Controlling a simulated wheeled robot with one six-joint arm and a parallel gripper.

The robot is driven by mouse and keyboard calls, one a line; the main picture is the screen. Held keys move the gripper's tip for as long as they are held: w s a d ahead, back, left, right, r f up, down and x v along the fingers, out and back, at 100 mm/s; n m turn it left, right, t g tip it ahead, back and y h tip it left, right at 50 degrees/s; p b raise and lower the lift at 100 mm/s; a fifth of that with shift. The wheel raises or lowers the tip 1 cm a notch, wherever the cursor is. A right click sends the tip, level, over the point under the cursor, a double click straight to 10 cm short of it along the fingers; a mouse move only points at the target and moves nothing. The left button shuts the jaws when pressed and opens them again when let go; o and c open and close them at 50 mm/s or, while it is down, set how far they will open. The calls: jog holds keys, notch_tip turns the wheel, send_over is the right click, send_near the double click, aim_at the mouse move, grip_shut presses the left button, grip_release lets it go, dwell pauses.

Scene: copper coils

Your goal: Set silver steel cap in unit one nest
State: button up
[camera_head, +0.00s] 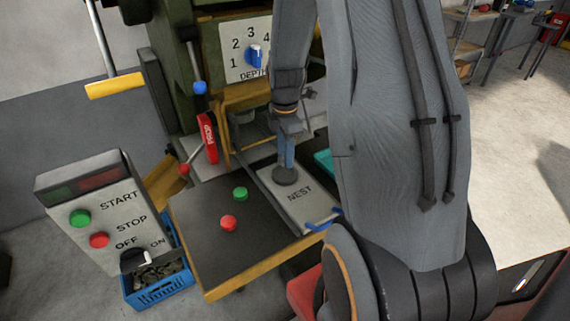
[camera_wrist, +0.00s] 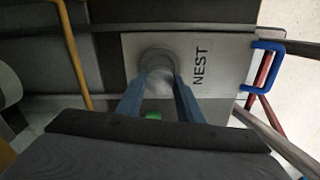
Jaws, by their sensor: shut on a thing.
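The nest plate (camera_head: 309,211) is a light panel lettered NEST, lying on the dark machine table. It also shows in the wrist view (camera_wrist: 222,85), where a round grey disc, the steel cap (camera_wrist: 158,60), sits between my fingertips. In the head view the cap (camera_head: 285,177) looks dark, at or just above the plate's far part. My gripper (camera_head: 286,163) points down, with its blue-grey fingers shut on the cap; it also shows in the wrist view (camera_wrist: 160,82). I cannot tell whether the cap touches the plate, and any recess beneath it is hidden.
A green button (camera_head: 240,193) and a red button (camera_head: 228,223) stand on the table left of the plate. A blue handle (camera_head: 323,221) is at the plate's near end. A red PROP block (camera_head: 208,138) and the depth dial (camera_head: 254,57) are behind. A control box (camera_head: 110,215) stands left.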

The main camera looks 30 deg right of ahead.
jog(key=shift+f+p, duration=0.3)
jog(key=shift+f, duration=1.75)
